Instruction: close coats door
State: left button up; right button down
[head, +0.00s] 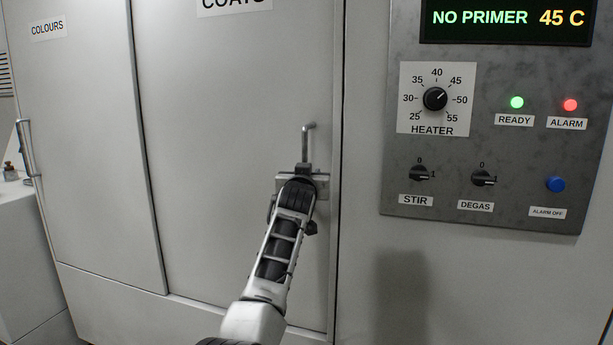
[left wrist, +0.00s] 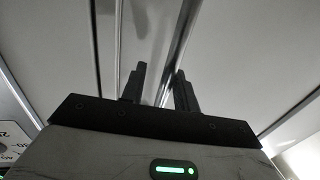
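The coats door (head: 225,130) is a tall light-grey panel left of the control panel. Its right edge lies along the cabinet frame, and I see no clear gap there; I cannot tell if it is fully shut. Its upright metal handle (head: 308,138) is near the right edge, the lower part hidden by my left gripper (head: 301,180). In the left wrist view my left gripper (left wrist: 160,88) has its two dark fingers apart, one on each side of the handle bar (left wrist: 179,55), with space showing between. My right gripper is not in view.
The colours door (head: 85,150) with its own handle (head: 27,148) is to the left and looks closed. The control panel (head: 485,120) with knobs, lamps and a blue button is to the right. A white counter (head: 20,235) stands at far left.

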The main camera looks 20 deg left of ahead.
pick_arm(q)
jog(key=shift+s, duration=0.1)
jog(key=b+v, duration=0.1)
jog(key=v, duration=1.4)
jog(key=shift+s, duration=0.4)
